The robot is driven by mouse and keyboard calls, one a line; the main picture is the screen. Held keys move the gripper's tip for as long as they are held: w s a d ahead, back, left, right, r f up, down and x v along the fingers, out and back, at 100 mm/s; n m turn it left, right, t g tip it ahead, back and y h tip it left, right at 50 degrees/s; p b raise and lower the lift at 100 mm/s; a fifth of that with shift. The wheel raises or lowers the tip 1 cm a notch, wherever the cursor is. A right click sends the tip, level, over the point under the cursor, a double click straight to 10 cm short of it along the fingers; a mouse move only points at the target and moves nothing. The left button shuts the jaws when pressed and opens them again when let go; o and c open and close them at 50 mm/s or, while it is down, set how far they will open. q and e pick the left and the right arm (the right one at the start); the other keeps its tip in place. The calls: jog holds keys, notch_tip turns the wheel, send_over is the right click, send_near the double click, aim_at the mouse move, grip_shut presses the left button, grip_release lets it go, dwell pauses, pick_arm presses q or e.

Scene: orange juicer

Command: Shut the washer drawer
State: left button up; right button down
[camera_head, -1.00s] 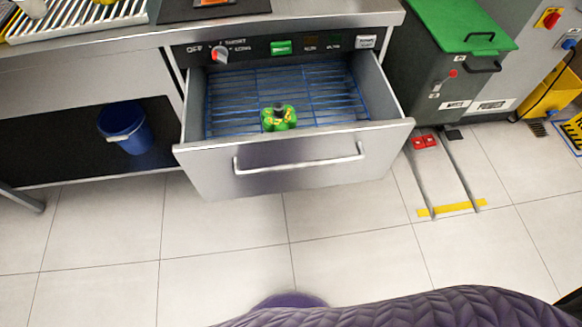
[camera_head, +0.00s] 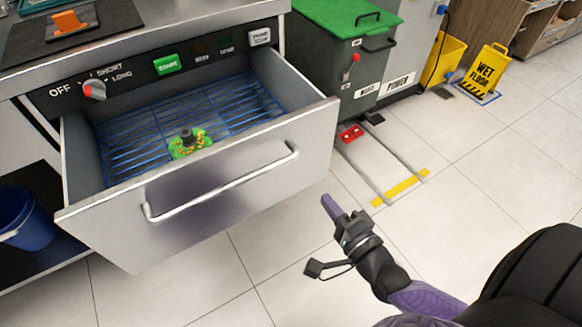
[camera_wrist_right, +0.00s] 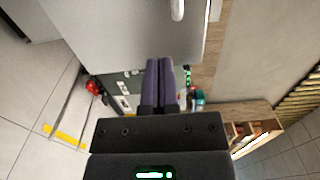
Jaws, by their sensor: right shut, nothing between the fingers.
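The washer drawer (camera_head: 215,211) is pulled out from under the counter, with its wire rack (camera_head: 140,140) showing inside. A green and yellow item (camera_head: 188,147) lies on the rack. A bar handle (camera_head: 225,187) runs across the drawer front. My right gripper (camera_head: 330,207) is shut and empty, in front of the drawer and to the right of its front panel, apart from it. In the right wrist view the shut purple fingers (camera_wrist_right: 159,80) point toward a grey panel (camera_wrist_right: 130,30) with part of a handle. My left gripper is not in view.
The control panel (camera_head: 160,67) with a red-tipped knob sits above the drawer. A green-lidded bin (camera_head: 345,65) stands right of it, with floor rails (camera_head: 385,170) in front. A blue bucket (camera_head: 22,215) is at left. Tiled floor before the drawer is clear.

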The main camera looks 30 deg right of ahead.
aim_at(286, 150)
jog(key=w+b, duration=0.1)
jog(key=w, duration=0.3)
jog(key=w+b, duration=0.1)
jog(key=w, duration=0.3)
jog(key=w+b, duration=0.1)
jog(key=w, duration=0.3)
jog(key=shift+w+a+b, duration=0.25)
jog(key=shift+w+b, duration=0.15)
jog(key=shift+w, duration=0.45)
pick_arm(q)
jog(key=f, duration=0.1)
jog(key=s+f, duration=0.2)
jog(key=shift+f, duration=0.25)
pick_arm(e)
jog(key=shift+r, duration=0.1)
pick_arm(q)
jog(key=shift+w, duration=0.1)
